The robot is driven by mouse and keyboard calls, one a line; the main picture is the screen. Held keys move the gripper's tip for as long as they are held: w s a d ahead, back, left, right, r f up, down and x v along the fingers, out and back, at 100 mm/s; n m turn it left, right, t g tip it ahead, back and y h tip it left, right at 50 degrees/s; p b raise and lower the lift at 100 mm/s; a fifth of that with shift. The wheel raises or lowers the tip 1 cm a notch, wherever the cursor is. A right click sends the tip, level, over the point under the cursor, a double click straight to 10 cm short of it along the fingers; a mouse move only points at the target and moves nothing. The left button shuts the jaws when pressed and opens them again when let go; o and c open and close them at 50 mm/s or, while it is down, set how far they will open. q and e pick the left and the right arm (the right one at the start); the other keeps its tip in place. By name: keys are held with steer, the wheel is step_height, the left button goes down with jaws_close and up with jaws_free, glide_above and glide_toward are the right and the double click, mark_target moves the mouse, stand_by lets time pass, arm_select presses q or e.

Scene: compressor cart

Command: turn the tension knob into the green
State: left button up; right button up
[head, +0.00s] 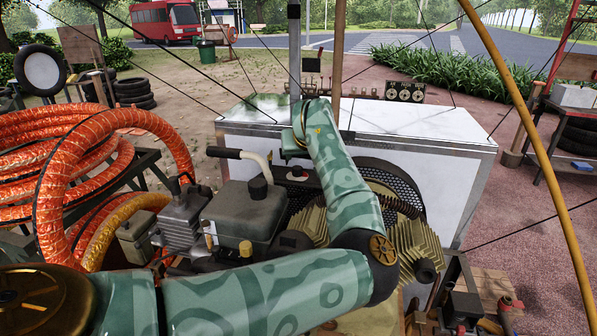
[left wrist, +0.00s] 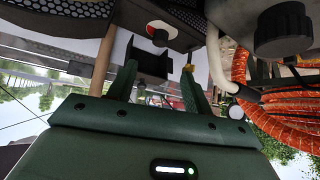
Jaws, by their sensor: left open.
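My left gripper (head: 293,148) is in front of the white cabinet, above the machine; its fingers are small and partly hidden by my wrist in the head view. In the left wrist view the two green fingers (left wrist: 158,90) stand apart with a gap between them. A dark block-like part (left wrist: 151,62) shows in line with that gap; contact cannot be told. A small red spot on a pale part (head: 297,171) shows below the gripper in the head view. I cannot tell which part is the tension knob, and no green zone is readable.
The engine with its dark tank (head: 247,212) and a pale pipe stands left of the gripper. Ribbed tan cylinders (head: 413,243) and a black mesh guard (head: 400,183) lie right. Orange hose coils (head: 75,150) fill the left. The white cabinet top (head: 420,120) is mostly bare.

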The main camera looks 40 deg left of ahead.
mark_target(297, 168)
arm_select(q)
steer(key=b+x, duration=0.4)
steer(key=x, duration=0.9)
steer(key=shift+w+f, duration=0.1)
steer(key=shift+f, duration=0.1)
steer(key=c, duration=1)
steer(key=shift+o, duration=0.2)
steer(key=shift+r+p, duration=0.25)
steer(key=shift+p, duration=0.25)
steer(key=m+p, duration=0.1)
steer(key=p, duration=0.2)
steer(key=m+t+h+p, duration=0.1)
steer(key=p, duration=0.3)
steer(key=m+t+h+p, duration=0.1)
steer(key=m+p, duration=0.1)
steer(key=p, duration=0.1)
steer(key=shift+s+a+r+p, duration=0.2)
steer(key=shift+a+r+p, duration=0.1)
steer(key=shift+p, duration=0.05)
steer(key=shift+f+h+p, duration=0.1)
steer(key=shift+h+p, duration=0.2)
steer(key=shift+f+m, duration=0.2)
steer(key=shift+m, duration=0.2)
steer(key=shift+f, duration=0.15)
